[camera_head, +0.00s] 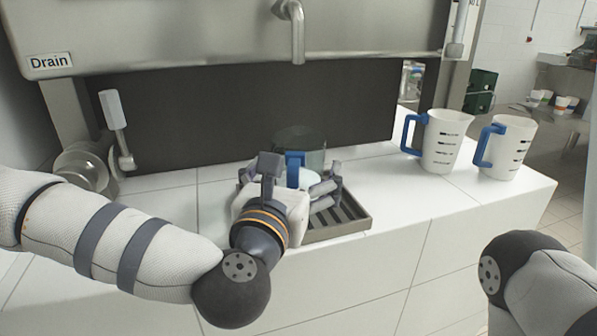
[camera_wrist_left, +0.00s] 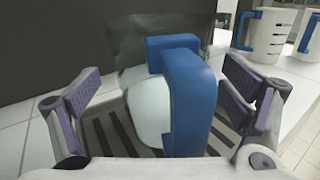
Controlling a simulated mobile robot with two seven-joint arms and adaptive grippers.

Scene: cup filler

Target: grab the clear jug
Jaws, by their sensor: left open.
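The clear jug (camera_head: 315,158) stands upright on the drip tray beneath the spout, with its blue handle (camera_head: 294,168) facing me. In the left wrist view the blue handle (camera_wrist_left: 190,95) stands between the open fingers, and the clear jug body (camera_wrist_left: 140,70) is behind it, with something pale inside. My left gripper (camera_head: 292,190) is open around the handle, with a finger to each side. The fingers look apart from the handle. Part of the jug is hidden behind my gripper. My right gripper is out of view; only part of my right arm shows at the lower right.
The slatted tray (camera_head: 361,220) sits on the white tiled counter. Two white jugs with blue handles (camera_head: 444,140) (camera_head: 508,147) stand to the right. A metal spout (camera_head: 297,40) hangs above.

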